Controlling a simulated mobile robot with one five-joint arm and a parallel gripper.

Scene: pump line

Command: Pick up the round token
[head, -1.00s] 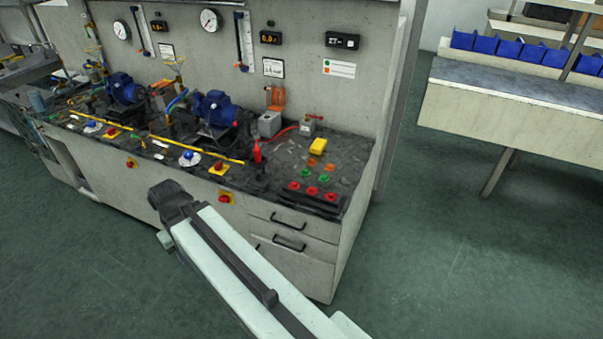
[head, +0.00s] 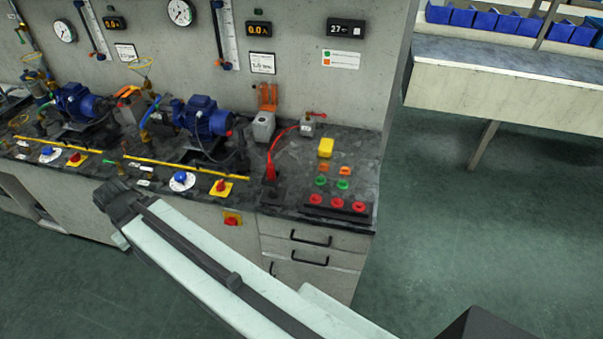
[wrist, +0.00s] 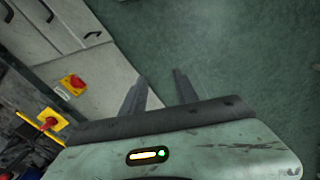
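Several small tokens lie on the right end of the dark bench top in the head view. Two are green and look round, a left one (head: 321,181) and a right one (head: 343,184). Two orange pieces, a left one (head: 324,167) and a right one (head: 345,171), lie just behind them; their shape is too small to tell. My gripper (wrist: 160,84) is open in the wrist view, with only floor and cabinet edge behind its fingers. In the head view, my arm's end is in front of the bench, left of the tokens and apart from them.
A dark strip with red round pieces (head: 337,203) lies at the bench's front right. Blue pumps (head: 203,118) stand further left. Floor (head: 450,230) right of the bench is clear.

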